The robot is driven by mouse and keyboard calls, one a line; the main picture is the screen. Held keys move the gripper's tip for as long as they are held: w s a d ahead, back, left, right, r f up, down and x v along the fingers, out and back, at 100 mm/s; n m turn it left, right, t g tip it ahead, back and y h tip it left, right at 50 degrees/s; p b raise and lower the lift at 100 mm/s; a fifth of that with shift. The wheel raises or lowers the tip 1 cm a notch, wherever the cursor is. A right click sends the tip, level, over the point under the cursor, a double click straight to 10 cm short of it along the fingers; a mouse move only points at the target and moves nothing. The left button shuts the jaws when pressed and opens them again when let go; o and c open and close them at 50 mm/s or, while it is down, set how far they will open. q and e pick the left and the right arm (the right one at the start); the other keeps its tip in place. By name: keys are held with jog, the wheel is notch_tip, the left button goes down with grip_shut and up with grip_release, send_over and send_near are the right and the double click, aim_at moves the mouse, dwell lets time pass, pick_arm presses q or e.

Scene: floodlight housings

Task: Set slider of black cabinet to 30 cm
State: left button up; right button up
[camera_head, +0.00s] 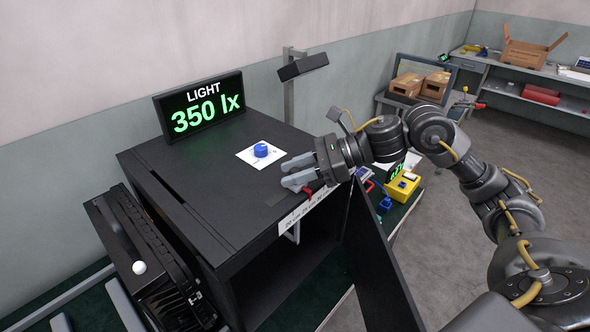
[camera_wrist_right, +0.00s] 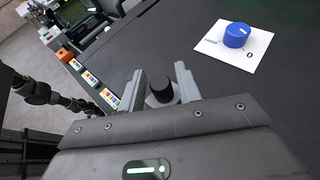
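The black cabinet (camera_head: 190,180) has a white scale strip (camera_head: 307,207) at its front right edge; its small marks are hard to read. A red part (camera_head: 308,189) shows just above the strip. My right gripper (camera_head: 287,172) is low over the cabinet top near this edge. In the right wrist view its fingers (camera_wrist_right: 157,75) stand apart on both sides of a black knob (camera_wrist_right: 161,89), with narrow gaps visible. The slider's reading is hidden. A dark jointed arm (camera_wrist_right: 45,92), apparently my left one, enters that view at the left; its fingers are unclear.
On the cabinet top are a blue dial (camera_head: 261,149) on a white card and a display (camera_head: 200,105) reading LIGHT 350 lx. A lamp (camera_head: 302,66) on a post stands behind. An open black door (camera_head: 378,265) juts out in front. A yellow box (camera_head: 402,186) lies beyond.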

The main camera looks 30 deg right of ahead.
grip_shut()
jog(key=shift+w+d+f, duration=0.1)
jog(key=shift+d, duration=0.15)
jog(key=d+b, duration=0.1)
jog(key=d, duration=0.1)
jog(key=w+d+b, duration=0.1)
jog(key=b, duration=0.1)
jog(key=shift+w+d+f, duration=0.1)
jog(key=shift+w+d, duration=0.05)
jog(key=shift+d, duration=0.5)
jog(key=shift+r, duration=0.2)
jog(key=shift+o, duration=1.3)
grip_release()
jog(key=shift+d, duration=0.1)
